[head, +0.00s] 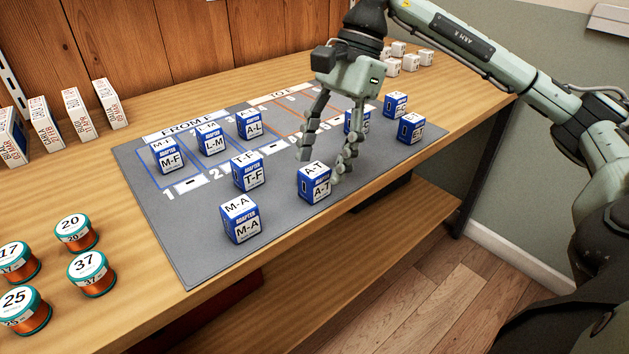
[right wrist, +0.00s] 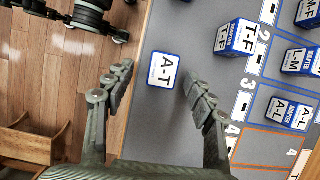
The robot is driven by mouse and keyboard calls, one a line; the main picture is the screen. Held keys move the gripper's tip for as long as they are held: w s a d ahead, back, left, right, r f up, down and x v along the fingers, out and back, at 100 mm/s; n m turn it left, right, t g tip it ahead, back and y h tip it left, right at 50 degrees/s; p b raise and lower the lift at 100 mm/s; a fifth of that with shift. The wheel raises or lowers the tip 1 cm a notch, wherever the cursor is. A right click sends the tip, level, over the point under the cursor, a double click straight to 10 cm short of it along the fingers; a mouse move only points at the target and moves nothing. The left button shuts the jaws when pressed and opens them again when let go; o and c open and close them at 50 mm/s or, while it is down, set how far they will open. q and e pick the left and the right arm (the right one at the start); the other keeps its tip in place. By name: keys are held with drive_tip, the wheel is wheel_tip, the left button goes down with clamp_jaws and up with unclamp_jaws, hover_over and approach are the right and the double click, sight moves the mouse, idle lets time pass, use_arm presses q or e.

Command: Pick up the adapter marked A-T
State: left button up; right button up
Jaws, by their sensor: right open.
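The adapter marked A-T (head: 314,183) is a blue and white box on the grey mat (head: 203,249), near the mat's front edge. My right gripper (head: 322,168) is open just behind and above it in the head view, its fingers apart. In the right wrist view the A-T adapter (right wrist: 164,71) lies ahead of the open right gripper (right wrist: 158,82), roughly between the two fingertips, label facing the camera. Whether a finger touches it I cannot tell. My left gripper shows in neither view.
Adapters T-F (head: 249,173) and M-A (head: 240,220) stand left of A-T. Adapters M-F (head: 167,157), L-M (head: 212,140) and A-L (head: 250,125) sit in the marked slots. More adapters (head: 411,129) stand at right. Wire spools (head: 90,274) are at the left front.

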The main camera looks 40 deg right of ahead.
sight(317, 168)
drive_tip(key=x, duration=0.3)
drive_tip(key=shift+w+a+f, duration=0.15)
drive_tip(key=shift+a+f, duration=0.05)
drive_tip(key=shift+f, duration=0.15)
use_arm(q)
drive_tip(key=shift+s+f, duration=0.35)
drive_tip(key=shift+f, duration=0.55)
use_arm(e)
drive_tip(key=shift+c, duration=1.1)
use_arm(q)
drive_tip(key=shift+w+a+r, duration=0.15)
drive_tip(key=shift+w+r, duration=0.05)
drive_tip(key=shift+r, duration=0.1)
use_arm(e)
drive_tip(key=c, duration=0.9)
